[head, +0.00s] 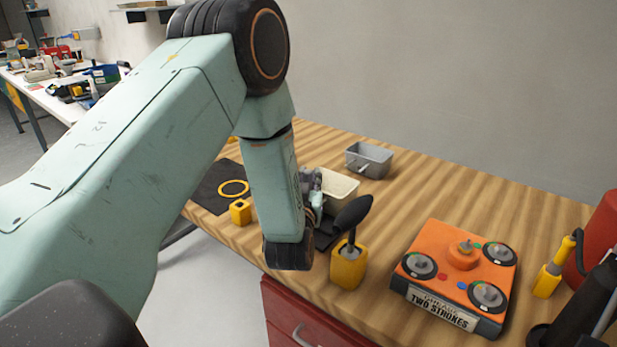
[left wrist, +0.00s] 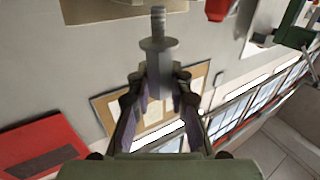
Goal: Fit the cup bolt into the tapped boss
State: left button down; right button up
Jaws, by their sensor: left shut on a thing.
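In the left wrist view my left gripper (left wrist: 158,100) is shut on a grey metal bolt (left wrist: 158,27), with its flange just beyond the fingertips and its threaded shank pointing away from them. In the head view my left gripper (head: 313,192) is small and partly hidden behind its own wrist, beside a pale bin; I cannot make out the bolt there. An orange block (head: 425,248) marked "TWO STROKES" sits at the right of the bench. It has a raised orange boss (head: 462,256) and several dark round stations. The gripper is well apart from this block. My right gripper does not show.
A yellow holder (head: 348,268) with a black-bulbed tool stands between my wrist and the block. A grey bin (head: 369,160), a small yellow block (head: 240,212) and a yellow ring (head: 233,188) lie behind. A yellow-handled tool (head: 553,270) and a red body (head: 600,238) are at right.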

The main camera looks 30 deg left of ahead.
pick_arm(q)
jog(key=shift+f+b, duration=1.25)
jog(key=shift+f, duration=0.45)
jog(key=c, duration=1.1)
grip_release()
jog(key=shift+c, duration=0.2)
jog(key=shift+r, duration=0.1)
notch_tip(320, 180, up, 10)
jog(key=shift+f, duration=0.1)
